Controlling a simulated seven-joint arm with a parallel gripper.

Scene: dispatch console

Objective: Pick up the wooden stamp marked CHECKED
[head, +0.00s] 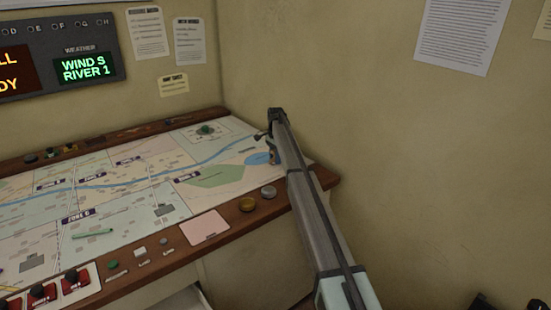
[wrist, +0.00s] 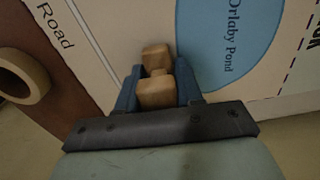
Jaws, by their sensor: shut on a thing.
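A wooden stamp (wrist: 156,93) with a pale, blocky handle sits between the two blue fingers of my gripper (wrist: 158,84) in the wrist view. My gripper is shut on it, over the map beside the blue Orlaby Pond. No CHECKED marking shows on the visible faces. In the head view my gripper (head: 269,147) is at the far right part of the map, near the wall. The stamp is small and largely hidden there by my arm. I cannot tell whether it touches the map.
The map (head: 130,205) covers the console top, with a wooden rim (head: 218,219). A green stick-like thing (head: 93,234) lies on the map. Walls stand close behind and right.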

